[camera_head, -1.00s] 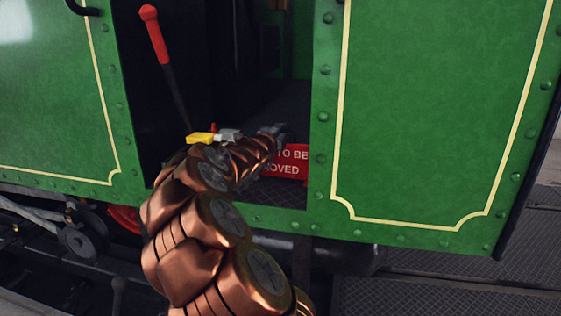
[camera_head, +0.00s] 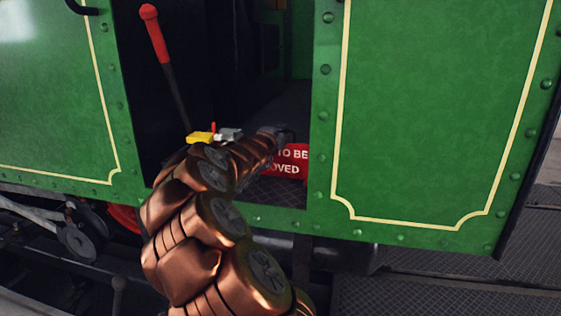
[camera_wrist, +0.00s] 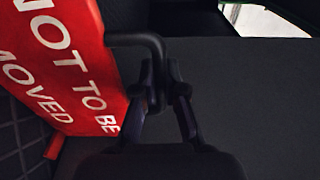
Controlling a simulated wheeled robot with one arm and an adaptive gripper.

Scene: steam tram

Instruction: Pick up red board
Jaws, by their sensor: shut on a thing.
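The red board (camera_head: 290,161) with white lettering stands in the tram's doorway, its left part hidden behind my arm in the head view. In the wrist view the red board (camera_wrist: 75,65) fills the left side, its text "NOT TO BE MOVED" partly cut off. A dark bent handle (camera_wrist: 140,40) runs from the board's edge. My gripper (camera_wrist: 160,88) is shut on this handle. In the head view my gripper (camera_head: 280,135) is small and dark at the board's top.
Green tram walls (camera_head: 430,110) flank the narrow doorway, the right one close to the board. A lever with a red grip (camera_head: 151,32) stands at the left of the opening. A yellow object (camera_head: 200,137) lies behind my arm. The tram floor (camera_head: 280,192) is patterned.

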